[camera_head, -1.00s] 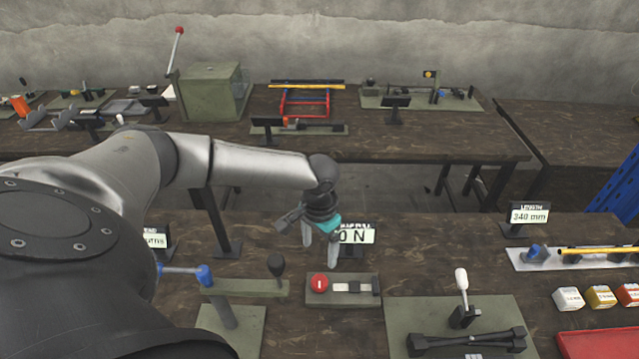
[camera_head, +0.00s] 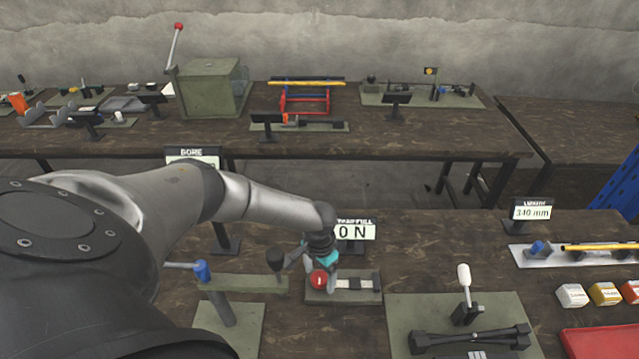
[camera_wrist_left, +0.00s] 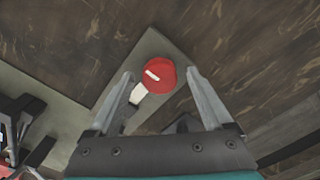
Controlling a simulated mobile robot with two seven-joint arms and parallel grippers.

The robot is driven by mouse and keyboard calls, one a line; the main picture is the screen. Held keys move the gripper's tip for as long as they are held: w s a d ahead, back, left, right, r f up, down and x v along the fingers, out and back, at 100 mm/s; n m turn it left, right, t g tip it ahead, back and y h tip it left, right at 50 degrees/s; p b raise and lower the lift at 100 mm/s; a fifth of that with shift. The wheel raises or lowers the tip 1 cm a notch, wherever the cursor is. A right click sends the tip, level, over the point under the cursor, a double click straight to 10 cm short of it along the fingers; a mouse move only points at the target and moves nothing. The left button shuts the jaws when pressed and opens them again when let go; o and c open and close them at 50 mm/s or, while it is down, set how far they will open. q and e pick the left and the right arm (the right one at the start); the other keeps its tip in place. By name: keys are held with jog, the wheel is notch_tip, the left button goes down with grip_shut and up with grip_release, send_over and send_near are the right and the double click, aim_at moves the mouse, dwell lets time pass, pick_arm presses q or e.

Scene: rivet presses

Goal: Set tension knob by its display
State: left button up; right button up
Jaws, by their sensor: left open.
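The tension knob (camera_head: 319,280) is red and round, on the left end of a small grey-green plate (camera_head: 315,295). In the left wrist view the knob (camera_wrist_left: 160,74) shows a white pointer mark and sits beyond and between the two fingertips. My left gripper (camera_head: 325,285) is open, pointing down over the knob; it also shows in the left wrist view (camera_wrist_left: 160,75). The fingers look apart from the knob, though contact is hard to judge. The display (camera_head: 355,231) behind reads "0 N"; its title is partly hidden by my arm. My right gripper is out of view.
A black-knobbed lever (camera_head: 276,260) stands close left of the gripper. A fixture with a white-handled lever (camera_head: 464,282) is at the right. A "340 mm" display (camera_head: 531,211), small boxes (camera_head: 604,293) and a red tray (camera_head: 600,342) lie farther right.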

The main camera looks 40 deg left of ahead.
pick_arm(q)
jog(key=c, duration=0.5)
grip_shut()
